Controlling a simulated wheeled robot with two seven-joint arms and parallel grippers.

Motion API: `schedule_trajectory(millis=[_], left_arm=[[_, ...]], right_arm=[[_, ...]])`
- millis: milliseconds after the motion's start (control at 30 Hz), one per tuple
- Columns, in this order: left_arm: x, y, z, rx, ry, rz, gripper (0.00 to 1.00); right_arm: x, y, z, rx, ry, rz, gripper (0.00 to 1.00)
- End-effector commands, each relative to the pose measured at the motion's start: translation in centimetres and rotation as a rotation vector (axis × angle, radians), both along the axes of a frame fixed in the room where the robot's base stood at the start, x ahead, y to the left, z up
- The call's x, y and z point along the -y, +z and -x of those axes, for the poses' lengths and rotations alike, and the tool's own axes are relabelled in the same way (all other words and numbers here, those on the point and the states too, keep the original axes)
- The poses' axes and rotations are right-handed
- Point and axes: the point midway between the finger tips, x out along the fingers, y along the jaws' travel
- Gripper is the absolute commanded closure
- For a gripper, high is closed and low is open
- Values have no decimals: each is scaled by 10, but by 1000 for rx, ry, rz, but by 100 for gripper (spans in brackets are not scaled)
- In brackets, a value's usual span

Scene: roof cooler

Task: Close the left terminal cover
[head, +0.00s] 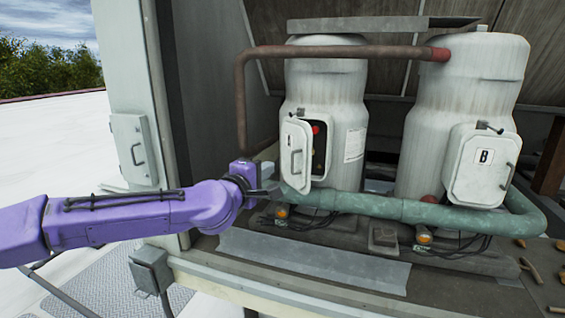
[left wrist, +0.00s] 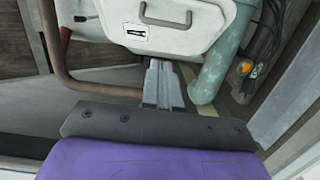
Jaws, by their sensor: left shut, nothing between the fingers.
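The left terminal cover (head: 296,154) is a white hinged plate with a small handle on the front of the left tank (head: 345,110). It stands partly open, and a dark interior with red parts (head: 318,150) shows at its right side. In the left wrist view the cover (left wrist: 185,35) fills the top, with its handle and a label. My left gripper (head: 270,184) is shut and empty, just left of and below the cover. Its fingers (left wrist: 162,75) point at the cover's edge; I cannot tell whether they touch it.
A second white tank (head: 465,90) at the right has a cover marked B (head: 483,165). A green pipe (head: 380,207) runs in front of both tanks, and a rusty pipe (head: 240,100) bends down at the left. Cables and orange-tipped fittings lie below the green pipe.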

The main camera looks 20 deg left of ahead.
Motion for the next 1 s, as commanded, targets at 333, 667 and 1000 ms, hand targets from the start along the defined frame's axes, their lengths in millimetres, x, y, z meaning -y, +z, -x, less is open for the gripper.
schedule_trajectory(millis=[333, 667, 1000], left_arm=[[34, 0, -28, -1, -5, -2, 100], [36, -1, -28, 1, -4, -1, 100], [44, -1, -31, 1, 50, -2, 100]], right_arm=[[0, 18, 0, 0, 0, 0, 100], [0, 18, 0, 0, 0, 0, 100], [0, 17, 0, 0, 0, 0, 100]])
